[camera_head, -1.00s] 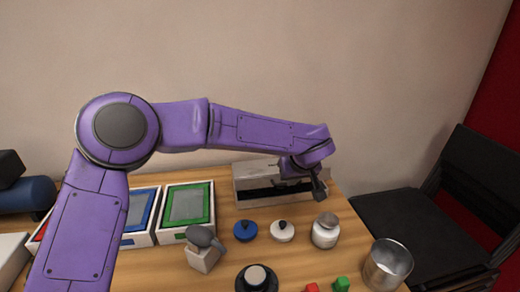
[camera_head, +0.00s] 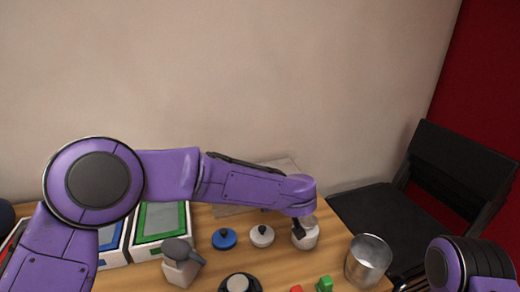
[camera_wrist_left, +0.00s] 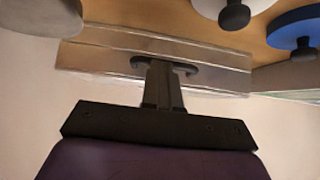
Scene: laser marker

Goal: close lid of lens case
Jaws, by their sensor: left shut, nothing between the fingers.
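The lens case (camera_head: 232,211) is a pale grey box at the back of the table, mostly hidden behind my left arm in the head view. In the wrist view the lens case (camera_wrist_left: 95,50) shows as pale flat panels with a dark handle-like part (camera_wrist_left: 188,67). No wide dark opening shows, but I cannot tell if the lid is fully down. My left gripper (camera_head: 299,228) is shut and empty, in front of the white jar in the head view. Its fingers (camera_wrist_left: 160,70) overlap the case's dark part in the wrist view; contact cannot be told.
A white jar (camera_head: 308,240), white knobbed lid (camera_head: 261,237) and blue knobbed lid (camera_head: 224,241) stand in front. A metal cup (camera_head: 367,262) is at right, a green-framed tray (camera_head: 160,222) at left. My right arm (camera_head: 465,268) enters at bottom right.

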